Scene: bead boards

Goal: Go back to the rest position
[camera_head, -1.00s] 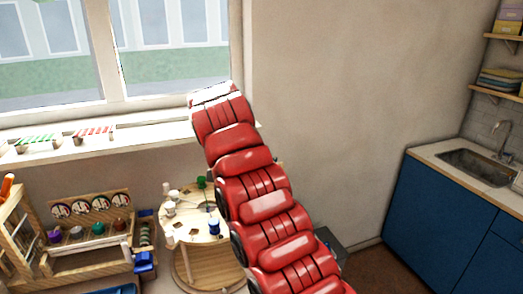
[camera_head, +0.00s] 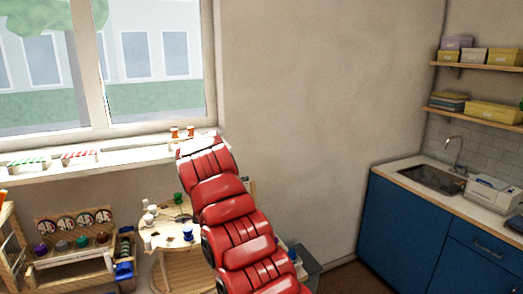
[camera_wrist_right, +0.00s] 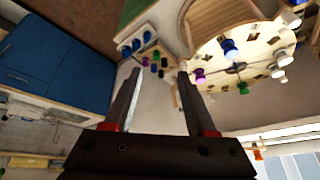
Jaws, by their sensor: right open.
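My right arm shows in the head view as a red segmented arm rising from the bottom; its gripper is hidden there. In the right wrist view my right gripper (camera_wrist_right: 158,95) is open, with two dark fingers apart and nothing between them. The round wooden bead board (camera_head: 168,225) stands left of the arm in the head view, partly hidden by it. It also shows at the upper right of the right wrist view (camera_wrist_right: 262,50), with white, blue, green and purple beads on it, apart from the fingers. My left gripper is not in view.
A wooden rack (camera_head: 75,262) with coloured beads and round labels stands at the lower left. The windowsill (camera_head: 120,160) holds striped items. A blue cabinet (camera_head: 405,235) with a sink (camera_head: 430,178) stands at the right. The wall (camera_head: 300,100) between is bare.

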